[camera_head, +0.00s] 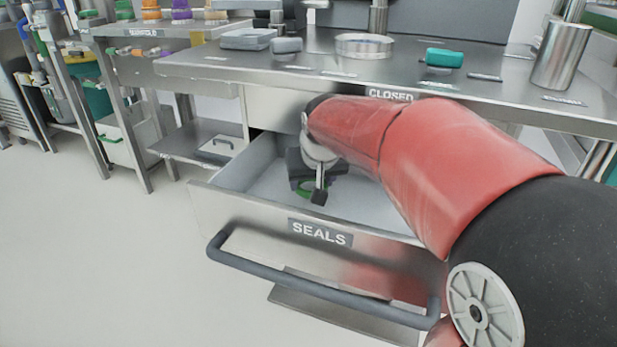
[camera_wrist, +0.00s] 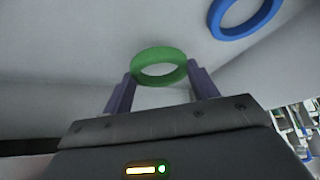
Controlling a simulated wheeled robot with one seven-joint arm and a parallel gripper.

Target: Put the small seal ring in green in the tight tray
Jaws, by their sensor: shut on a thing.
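The green seal ring (camera_wrist: 159,54) is between the two fingers of my gripper (camera_wrist: 158,80) in the wrist view, and the fingers are shut on it. I cannot tell whether the ring touches the drawer floor. On the counter, a grey tray (camera_head: 248,39) stands at the left and a round metal tray (camera_head: 364,45) in the middle. I cannot tell which one is the tight tray.
The SEALS drawer (camera_head: 255,215) is pulled out below the counter (camera_head: 330,65). A blue ring (camera_wrist: 243,14) lies in the drawer. A teal object (camera_head: 444,58) and a metal cylinder (camera_head: 562,55) stand on the counter's right. The floor at left is clear.

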